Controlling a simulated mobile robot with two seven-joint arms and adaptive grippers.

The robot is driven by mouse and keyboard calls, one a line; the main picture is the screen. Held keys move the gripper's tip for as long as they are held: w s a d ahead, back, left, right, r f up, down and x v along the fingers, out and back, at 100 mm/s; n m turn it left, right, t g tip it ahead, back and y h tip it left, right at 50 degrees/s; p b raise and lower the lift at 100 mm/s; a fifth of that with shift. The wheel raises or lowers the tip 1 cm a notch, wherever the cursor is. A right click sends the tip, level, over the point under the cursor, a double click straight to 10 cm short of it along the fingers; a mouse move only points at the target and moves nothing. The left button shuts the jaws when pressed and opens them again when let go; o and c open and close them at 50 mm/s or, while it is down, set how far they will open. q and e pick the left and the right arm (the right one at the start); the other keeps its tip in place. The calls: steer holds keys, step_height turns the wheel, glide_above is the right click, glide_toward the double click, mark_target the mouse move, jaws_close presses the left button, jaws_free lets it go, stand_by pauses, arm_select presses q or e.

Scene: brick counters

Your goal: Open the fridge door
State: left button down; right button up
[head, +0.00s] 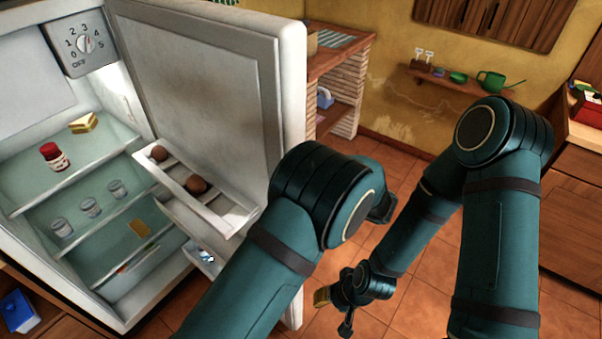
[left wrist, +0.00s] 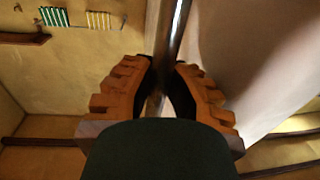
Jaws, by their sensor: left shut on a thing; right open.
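The white fridge door (head: 292,100) stands wide open on the right of the fridge (head: 130,290), showing its inner panel and door shelves in the head view. In the left wrist view, my left gripper (left wrist: 164,65) is shut on the shiny metal handle bar (left wrist: 178,30), with a ribbed orange-brown finger on each side. The door's pale outer face (left wrist: 240,60) is to the right of the bar. In the head view the left gripper and handle are hidden behind the door and my arm. My right gripper (head: 333,312) is open and empty, low above the tiled floor.
The fridge shelves hold a red-lidded jar (head: 54,156), a cheese wedge (head: 84,123) and several glasses. Brown eggs (head: 198,185) sit in the door shelf. A brick counter (head: 345,100) stands behind the door; a wooden cabinet (head: 580,210) is at right. Tiled floor lies between.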

arm_select(q)
steer(key=shift+s+d+f, duration=0.1)
steer(key=shift+d, duration=0.15)
steer(key=c, duration=0.9)
jaws_free()
steer(key=shift+d, duration=0.1)
